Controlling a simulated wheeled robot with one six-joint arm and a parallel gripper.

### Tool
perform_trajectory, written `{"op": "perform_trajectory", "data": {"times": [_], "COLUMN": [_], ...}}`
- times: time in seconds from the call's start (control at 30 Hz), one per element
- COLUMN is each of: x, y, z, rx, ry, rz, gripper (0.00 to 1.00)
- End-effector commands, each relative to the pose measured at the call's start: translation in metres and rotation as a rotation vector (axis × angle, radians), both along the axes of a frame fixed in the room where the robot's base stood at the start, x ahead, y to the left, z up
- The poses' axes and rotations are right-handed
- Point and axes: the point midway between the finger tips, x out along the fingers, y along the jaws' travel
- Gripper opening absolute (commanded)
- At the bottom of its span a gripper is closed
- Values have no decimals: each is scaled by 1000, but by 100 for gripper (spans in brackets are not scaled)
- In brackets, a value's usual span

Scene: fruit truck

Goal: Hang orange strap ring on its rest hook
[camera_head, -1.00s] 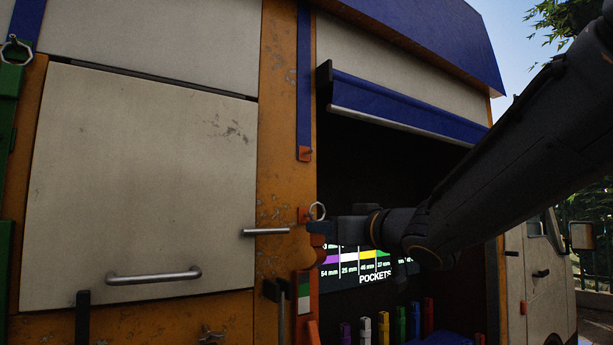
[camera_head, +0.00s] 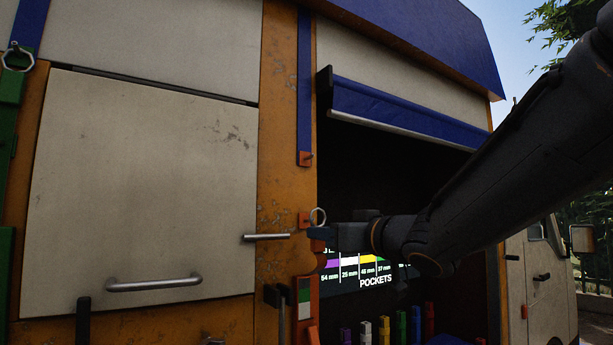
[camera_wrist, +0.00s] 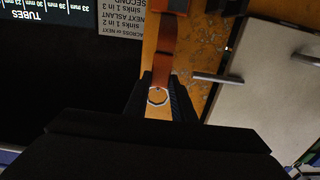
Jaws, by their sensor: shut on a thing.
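A metal ring (camera_wrist: 157,96) shows between the dark fingers of my gripper (camera_wrist: 158,92) in the wrist view. An orange strap (camera_wrist: 165,48) runs from the ring area to the picture's top edge. In the head view, my gripper (camera_head: 322,233) is shut at the right edge of the orange post, with a pale ring (camera_head: 318,216) just above its tip. A small orange bracket (camera_head: 305,219) sits on the post just left of that ring. It may be the rest hook, but its shape is unclear. I cannot tell whether the ring touches it.
A metal bar (camera_head: 265,237) sticks out beside the post, close left of my gripper. A white door (camera_head: 140,190) with a handle lies further left. A blue strap (camera_head: 304,80) hangs above. The dark bay to the right holds a pocket sign (camera_head: 375,282) and several coloured tubes.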

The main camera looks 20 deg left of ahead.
Motion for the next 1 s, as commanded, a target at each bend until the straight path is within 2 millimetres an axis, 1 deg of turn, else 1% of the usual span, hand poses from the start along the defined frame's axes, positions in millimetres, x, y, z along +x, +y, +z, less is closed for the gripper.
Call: {"op": "perform_trajectory", "data": {"times": [1.0], "x": [16], "y": [20], "z": [-5], "rx": [-1], "ry": [-1], "rz": [0], "gripper": [3]}}
